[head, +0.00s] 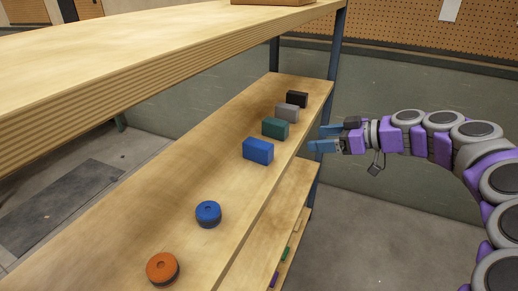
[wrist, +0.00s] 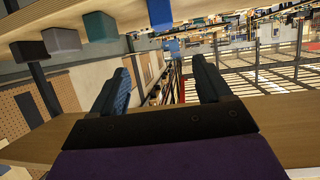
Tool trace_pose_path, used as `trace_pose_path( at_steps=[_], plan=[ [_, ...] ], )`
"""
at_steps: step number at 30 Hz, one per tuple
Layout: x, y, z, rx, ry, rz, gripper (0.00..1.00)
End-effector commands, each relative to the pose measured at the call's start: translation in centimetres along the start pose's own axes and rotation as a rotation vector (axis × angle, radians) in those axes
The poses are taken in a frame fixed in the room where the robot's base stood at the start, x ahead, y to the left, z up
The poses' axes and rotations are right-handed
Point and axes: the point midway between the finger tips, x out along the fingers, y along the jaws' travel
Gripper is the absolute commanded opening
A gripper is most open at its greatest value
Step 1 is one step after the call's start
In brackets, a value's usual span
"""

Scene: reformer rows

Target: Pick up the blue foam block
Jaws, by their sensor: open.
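The blue foam block (head: 258,151) sits on the middle wooden shelf in the head view, nearest of a row of several blocks. It also shows at the top edge of the wrist view (wrist: 160,14), partly cut off. My gripper (head: 318,138) is open and empty, to the right of the block, beyond the shelf's edge. A clear gap lies between its blue fingers and the block. In the wrist view my gripper's two fingers (wrist: 163,82) are spread apart with nothing between them.
A green block (head: 274,128), a grey block (head: 286,113) and a black block (head: 297,99) stand behind the blue one. A blue disc (head: 208,213) and an orange disc (head: 162,268) lie nearer. An upper shelf (head: 140,50) overhangs at left; a lower shelf (head: 292,205) holds small items.

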Motion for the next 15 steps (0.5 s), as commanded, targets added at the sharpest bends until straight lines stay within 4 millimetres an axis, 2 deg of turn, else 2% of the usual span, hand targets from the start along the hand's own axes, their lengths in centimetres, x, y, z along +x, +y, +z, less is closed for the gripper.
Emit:
trace_pose_path(
  at_steps=[9, 15],
  plan=[
    [7.3, -0.5, -0.1, -0.006, -0.015, -0.002, 0.78],
    [10.6, -0.4, 0.0, -0.005, -0.011, -0.004, 0.78]
  ],
)
